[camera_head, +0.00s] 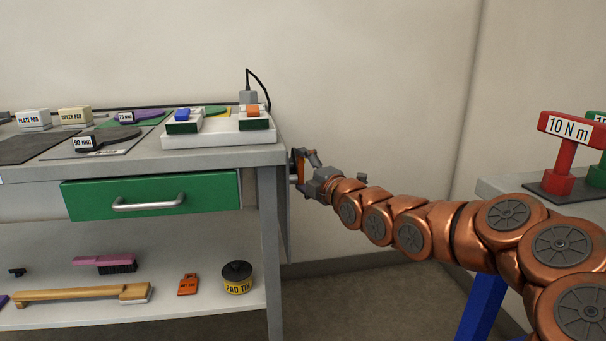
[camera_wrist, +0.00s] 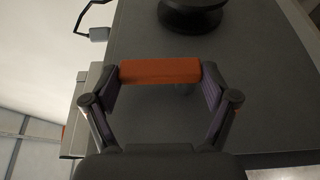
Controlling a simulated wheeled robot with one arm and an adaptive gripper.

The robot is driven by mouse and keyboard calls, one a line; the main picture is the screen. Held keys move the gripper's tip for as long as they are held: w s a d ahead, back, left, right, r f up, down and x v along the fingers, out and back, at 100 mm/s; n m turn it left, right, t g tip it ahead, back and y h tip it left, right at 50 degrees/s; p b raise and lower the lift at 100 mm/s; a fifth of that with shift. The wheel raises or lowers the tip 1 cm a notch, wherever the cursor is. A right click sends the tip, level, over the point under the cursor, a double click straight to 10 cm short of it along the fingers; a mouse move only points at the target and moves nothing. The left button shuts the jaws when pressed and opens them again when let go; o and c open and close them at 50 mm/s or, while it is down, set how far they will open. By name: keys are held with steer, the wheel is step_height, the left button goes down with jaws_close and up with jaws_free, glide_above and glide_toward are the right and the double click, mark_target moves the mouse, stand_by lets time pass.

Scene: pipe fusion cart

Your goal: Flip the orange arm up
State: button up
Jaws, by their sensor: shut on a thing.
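The orange arm (camera_wrist: 160,71) lies crosswise between the two fingers of my gripper (camera_wrist: 160,88) in the wrist view. My gripper is shut on it, with one finger at each end of the bar. In the head view my gripper (camera_head: 302,166) is at the right side of the grey cart (camera_head: 273,230), and a bit of orange shows between its fingers. The wrist view shows a dark grey panel behind the bar and a round black part (camera_wrist: 193,14) above it. The orange arm's mount is mostly hidden.
A white station (camera_head: 218,133) with blue and orange parts stands near the cart's right edge. A red 10 N m tool (camera_head: 565,145) stands at the right. The wall behind is bare.

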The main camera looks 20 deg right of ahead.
steer(key=o, duration=1.5)
steer(key=shift+s+d+f, duration=0.1)
steer(key=shift+s+d, duration=0.1)
steer(key=shift+s, duration=1.05)
steer(key=shift+s+d+r, duration=0.1)
steer(key=shift+s+d, duration=0.05)
steer(key=shift+s, duration=1.05)
steer(key=shift+s+d+f, duration=0.1)
steer(key=shift+s+d, duration=0.1)
steer(key=shift+s, duration=1.05)
